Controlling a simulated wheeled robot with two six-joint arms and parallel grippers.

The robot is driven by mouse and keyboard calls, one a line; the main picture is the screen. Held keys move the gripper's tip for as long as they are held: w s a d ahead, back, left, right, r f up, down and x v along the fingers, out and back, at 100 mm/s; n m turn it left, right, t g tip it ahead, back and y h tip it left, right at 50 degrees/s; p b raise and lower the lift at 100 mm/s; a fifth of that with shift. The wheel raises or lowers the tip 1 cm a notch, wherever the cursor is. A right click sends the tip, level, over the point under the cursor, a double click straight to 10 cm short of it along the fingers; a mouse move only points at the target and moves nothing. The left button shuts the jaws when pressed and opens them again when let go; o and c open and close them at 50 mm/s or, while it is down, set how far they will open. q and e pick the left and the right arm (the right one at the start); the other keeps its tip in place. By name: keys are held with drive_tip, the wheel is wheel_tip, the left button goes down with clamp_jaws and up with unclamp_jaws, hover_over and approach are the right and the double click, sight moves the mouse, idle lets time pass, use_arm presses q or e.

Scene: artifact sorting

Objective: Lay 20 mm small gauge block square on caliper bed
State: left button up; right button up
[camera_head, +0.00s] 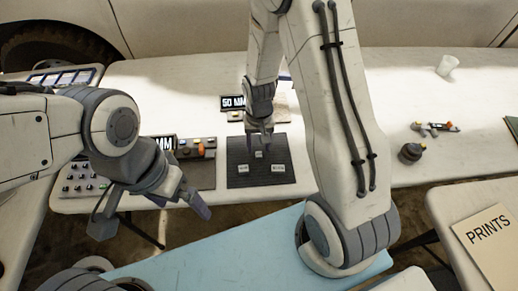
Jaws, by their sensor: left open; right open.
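A dark mat (240,182) lies at the table's front edge with small light blocks on it: a far block (259,154), a front-left block (243,169) and a front-right block (278,169). Their labels are too small to read, so I cannot tell which is 20 mm. My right gripper (260,146) is open, pointing down over the far block; contact cannot be told. My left gripper (152,212) is open and empty in front of the table, left of the mat. A display reading "50 MM" (233,103) stands behind the mat; I cannot tell which surface is the caliper bed.
A partly hidden "MM" display (165,143) and a dark tray (203,175) with coloured pieces are left of the mat. My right arm hides the table's middle.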

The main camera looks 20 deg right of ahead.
wheel_tip(320, 180, up, 9)
drive_tip(key=s+a+r+n, duration=0.5)
drive_tip(key=s+a+r, duration=0.2)
drive_tip(key=s+a, duration=0.1)
drive_tip(key=shift+s+a+r+y, duration=0.2)
drive_tip(key=shift+s+a+y, duration=0.15)
drive_tip(key=shift+a, duration=0.55)
drive_tip(key=shift+o, duration=1)
drive_tip(key=s+a+r+n, duration=0.3)
drive_tip(key=s+n, duration=0.2)
drive_tip(key=s, duration=0.5)
drive_tip(key=shift+s+r, duration=0.2)
drive_tip(key=shift+s, duration=0.1)
drive_tip(key=n+p, duration=0.8)
drive_tip(key=p, duration=1.2)
hover_over(259, 154)
wheel_tip(259, 154, down, 13)
drive_tip(key=f+b, duration=0.5)
drive_tip(key=shift+a, duration=0.3)
drive_tip(key=f+b, duration=0.5)
drive_tip(key=shift+d, duration=0.25)
